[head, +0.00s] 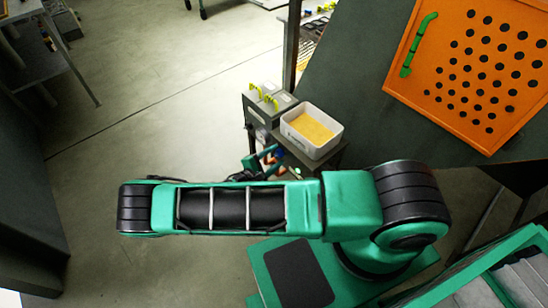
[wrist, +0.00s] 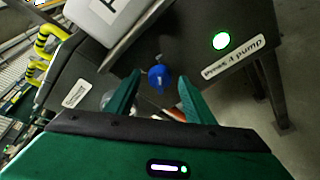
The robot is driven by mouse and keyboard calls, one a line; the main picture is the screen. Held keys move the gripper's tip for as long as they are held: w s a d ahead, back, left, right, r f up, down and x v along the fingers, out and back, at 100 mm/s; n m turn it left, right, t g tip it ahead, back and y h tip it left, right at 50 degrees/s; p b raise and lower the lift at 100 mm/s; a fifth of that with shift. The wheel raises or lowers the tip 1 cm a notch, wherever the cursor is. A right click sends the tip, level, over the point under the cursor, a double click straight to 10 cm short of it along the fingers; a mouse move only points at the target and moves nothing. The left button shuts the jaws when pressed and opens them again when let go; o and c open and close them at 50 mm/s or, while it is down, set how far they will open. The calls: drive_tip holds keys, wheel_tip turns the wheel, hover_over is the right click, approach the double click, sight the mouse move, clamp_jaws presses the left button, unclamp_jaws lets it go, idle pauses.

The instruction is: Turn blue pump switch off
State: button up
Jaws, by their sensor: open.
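The blue pump switch (wrist: 158,77) is a small blue knob on a dark panel, in the middle of the wrist view. A lit green round light (wrist: 221,41) is to its right, with a white label (wrist: 232,58) reading "Press A pump" below the light. My gripper (wrist: 160,88) is open, and the switch appears in the gap between its two green fingers. I cannot tell whether the fingers touch the switch. In the head view my gripper (head: 265,161) is small, beside the dark stand under the white bin, and the switch cannot be made out clearly.
A white bin (head: 326,146) with yellow material stands above the panel; it also shows in the wrist view (wrist: 95,35). An orange perforated panel (head: 430,75) is at the upper right.

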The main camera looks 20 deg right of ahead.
drive_tip(key=c, duration=1)
drive_tip(key=shift+c, duration=0.2)
